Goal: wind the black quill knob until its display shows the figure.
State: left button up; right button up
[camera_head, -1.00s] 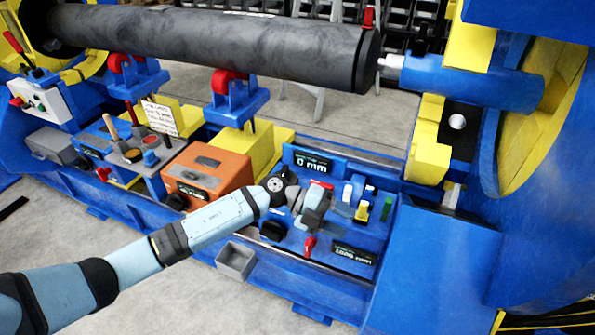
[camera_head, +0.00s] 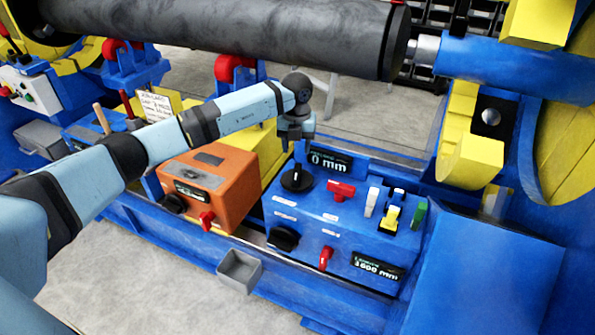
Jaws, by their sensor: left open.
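A blue control box (camera_head: 330,215) stands in the middle right. On its top is a black knob (camera_head: 297,178) with a pale pointer mark, beside a display (camera_head: 329,162) that reads 0 mm. A second black knob (camera_head: 283,239) is on the front face, left of a display (camera_head: 378,267) that seems to read 1600 mm. The small labels are too blurred to tell which knob is the quill one. My left gripper (camera_head: 296,146) points down just above and behind the top knob, apart from it in the picture. It is open; its fingers are barely visible. My right gripper is out of view.
An orange box (camera_head: 208,185) stands to the left. A large dark cylinder (camera_head: 230,35) spans above. A grey open bin (camera_head: 239,270) hangs in front.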

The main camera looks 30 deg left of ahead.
aim_at(297, 171)
pick_arm(q)
notch_tip(297, 171, down, 9)
jog(key=shift+r+b, duration=0.1)
jog(key=shift+b, duration=0.5)
grip_shut()
